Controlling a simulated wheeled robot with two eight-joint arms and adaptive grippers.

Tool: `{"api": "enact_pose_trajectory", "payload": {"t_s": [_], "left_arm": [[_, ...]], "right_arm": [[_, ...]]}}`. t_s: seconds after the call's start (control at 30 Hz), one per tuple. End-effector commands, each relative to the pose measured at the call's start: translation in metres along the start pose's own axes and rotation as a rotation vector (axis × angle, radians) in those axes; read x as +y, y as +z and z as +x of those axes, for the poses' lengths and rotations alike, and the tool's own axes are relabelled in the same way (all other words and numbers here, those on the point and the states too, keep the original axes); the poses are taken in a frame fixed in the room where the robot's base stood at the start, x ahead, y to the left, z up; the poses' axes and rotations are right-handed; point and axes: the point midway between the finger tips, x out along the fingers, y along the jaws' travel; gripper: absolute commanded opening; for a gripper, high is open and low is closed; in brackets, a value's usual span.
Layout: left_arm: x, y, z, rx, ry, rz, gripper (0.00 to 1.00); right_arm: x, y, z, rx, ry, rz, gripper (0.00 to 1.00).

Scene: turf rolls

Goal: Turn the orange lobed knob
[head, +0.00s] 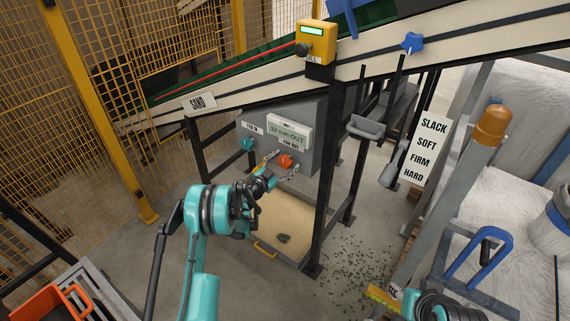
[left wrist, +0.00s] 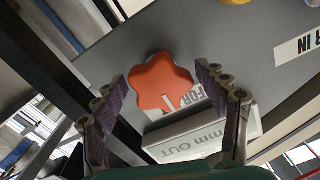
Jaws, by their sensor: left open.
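The orange lobed knob (head: 285,160) sits on the front of a grey control box, under a small display reading "mm OUT". In the left wrist view the knob (left wrist: 162,82) shows its star-like lobes and a white mark on one lobe. My left gripper (head: 279,168) is at the knob, its fingers spread. In the left wrist view my left gripper (left wrist: 165,95) has one finger on each side of the knob, with gaps between the fingers and the lobes. I cannot see my right gripper's fingers; only part of my right arm shows at the bottom right.
The grey box (head: 305,110) also carries a teal knob (head: 248,144) on its left. A sand tray (head: 275,215) lies below. A black post (head: 328,190) stands close to the right. The sloping conveyor (head: 235,97) runs above. A blue knob (head: 411,42) is at upper right.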

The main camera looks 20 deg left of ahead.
Motion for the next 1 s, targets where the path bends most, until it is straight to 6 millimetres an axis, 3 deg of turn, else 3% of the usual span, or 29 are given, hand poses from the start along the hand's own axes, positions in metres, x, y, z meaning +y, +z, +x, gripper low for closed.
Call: {"api": "enact_pose_trajectory", "payload": {"t_s": [0.17,0.37,0.4,0.73,1.0], "left_arm": [[-0.0003,-0.0004,0.0001,0.000,-0.001,0.000,0.73],[-0.0005,-0.0004,-0.0001,0.000,-0.001,0.000,0.25],[-0.0005,-0.0005,-0.0001,0.000,-0.001,0.000,0.22],[-0.0004,-0.0005,0.0000,0.000,-0.001,0.031,0.22],[-0.0001,-0.0004,0.0000,0.000,-0.001,0.184,0.22]], "right_arm": [[0.0000,-0.0003,-0.0003,0.000,0.000,0.000,0.40],[0.0000,-0.0003,-0.0003,0.000,0.000,0.000,0.40],[0.0000,-0.0002,-0.0003,0.000,0.000,0.000,0.40],[0.0000,-0.0002,-0.0002,0.000,0.000,0.000,0.40],[0.0000,-0.0002,-0.0002,0.000,0.000,0.000,0.40]]}}
